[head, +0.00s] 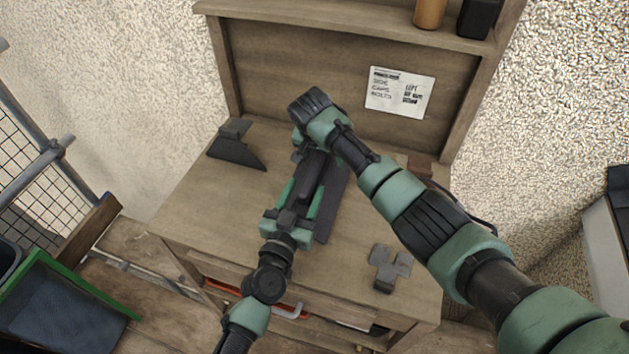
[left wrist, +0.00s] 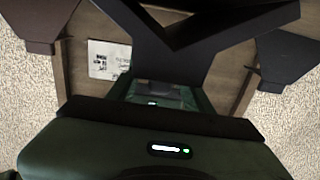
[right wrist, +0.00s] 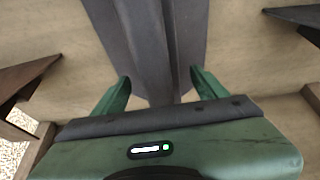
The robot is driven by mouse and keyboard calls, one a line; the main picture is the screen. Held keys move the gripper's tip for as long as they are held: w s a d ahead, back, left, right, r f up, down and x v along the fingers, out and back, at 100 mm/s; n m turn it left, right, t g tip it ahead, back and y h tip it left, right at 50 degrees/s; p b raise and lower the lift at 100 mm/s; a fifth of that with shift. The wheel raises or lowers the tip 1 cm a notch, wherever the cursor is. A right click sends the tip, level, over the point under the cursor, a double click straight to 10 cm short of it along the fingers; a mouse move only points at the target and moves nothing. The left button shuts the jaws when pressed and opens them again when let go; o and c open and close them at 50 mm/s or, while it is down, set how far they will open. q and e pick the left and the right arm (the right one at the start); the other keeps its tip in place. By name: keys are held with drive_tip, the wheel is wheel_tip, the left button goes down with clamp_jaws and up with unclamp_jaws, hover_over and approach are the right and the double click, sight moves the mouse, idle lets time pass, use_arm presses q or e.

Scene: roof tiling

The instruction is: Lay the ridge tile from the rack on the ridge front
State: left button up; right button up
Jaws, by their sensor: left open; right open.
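A long dark grey ridged piece (head: 329,200) lies along the middle of the bench, partly hidden by both arms. I cannot tell from the head view whether it is the ridge tile or roof cover. My left gripper (head: 305,192) is open, low over its near part, with green fingers along both sides. The left wrist view shows a dark angled shape (left wrist: 185,50) close ahead. My right gripper (head: 303,150) is above the far part, its tips mostly hidden. In the right wrist view its open green fingers stand either side of the ridged piece (right wrist: 150,45); contact is unclear.
A dark angled piece (head: 238,152) lies at the bench's left. A grey cross-shaped piece (head: 389,266) lies at the right front, and a brown block (head: 419,166) at the right back. A back panel with a notice (head: 400,92) rises behind. The left front bench top is clear.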

use_arm(q)
drive_tip(key=shift+w+d, duration=0.1)
drive_tip(key=shift+w, duration=0.2)
use_arm(e)
drive_tip(key=shift+w+f, duration=0.1)
drive_tip(key=shift+f, duration=0.15)
use_arm(q)
drive_tip(key=c, duration=0.8)
use_arm(e)
drive_tip(key=c, duration=0.8)
use_arm(q)
drive_tip(key=shift+s, duration=0.1)
clamp_jaws()
use_arm(e)
drive_tip(key=c, duration=0.5)
clamp_jaws()
